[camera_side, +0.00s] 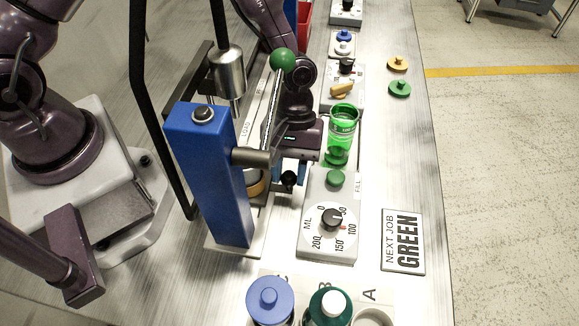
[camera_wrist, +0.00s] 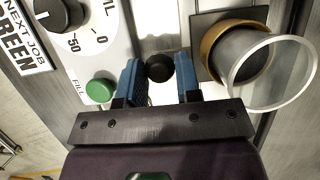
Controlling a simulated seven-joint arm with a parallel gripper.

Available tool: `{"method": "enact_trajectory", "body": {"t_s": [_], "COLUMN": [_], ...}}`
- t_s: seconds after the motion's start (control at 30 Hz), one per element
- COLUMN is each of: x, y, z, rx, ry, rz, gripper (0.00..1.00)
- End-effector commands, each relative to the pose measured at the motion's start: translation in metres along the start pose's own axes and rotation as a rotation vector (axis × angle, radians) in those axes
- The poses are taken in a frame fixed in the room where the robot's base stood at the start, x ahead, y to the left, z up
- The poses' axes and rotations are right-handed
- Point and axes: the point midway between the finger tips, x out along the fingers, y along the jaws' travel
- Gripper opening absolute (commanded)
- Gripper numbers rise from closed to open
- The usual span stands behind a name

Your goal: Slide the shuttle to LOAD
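The shuttle has a small black knob (camera_side: 289,179) at its front, low beside the blue press column (camera_side: 208,175). A tan ring on the shuttle (camera_side: 256,186) shows partly behind the column, under the press. In the wrist view the knob (camera_wrist: 160,68) lies between the blue fingertips, and the tan-rimmed holder with a clear cup (camera_wrist: 262,70) stands to the right. My gripper (camera_wrist: 160,75) is open, pointing down, with one finger on each side of the knob; contact is hard to judge. LOAD lettering (camera_side: 245,130) shows behind the lever. Much of the shuttle track is hidden.
A lever with a green ball (camera_side: 282,60) rises close by my wrist. A dosing box with a dial (camera_side: 330,215) and a green button (camera_side: 335,178) stands right of the gripper, and a green cup (camera_side: 342,135) behind it. Bottles (camera_side: 270,300) stand in front.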

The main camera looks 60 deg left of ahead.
Motion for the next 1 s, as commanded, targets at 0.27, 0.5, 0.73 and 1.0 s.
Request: {"method": "enact_trajectory", "body": {"t_s": [0.27,0.5,0.73,1.0], "x": [-0.008,-0.035,-0.051,-0.054], "y": [0.001,0.002,0.001,0.001], "z": [-0.019,-0.084,-0.125,-0.130], "rx": [-0.006,-0.008,-0.002,0.002], "ry": [0.004,0.007,0.004,0.002], "rz": [0.003,0.007,0.005,0.002], "gripper": [0.00,0.00,0.00,0.00]}}
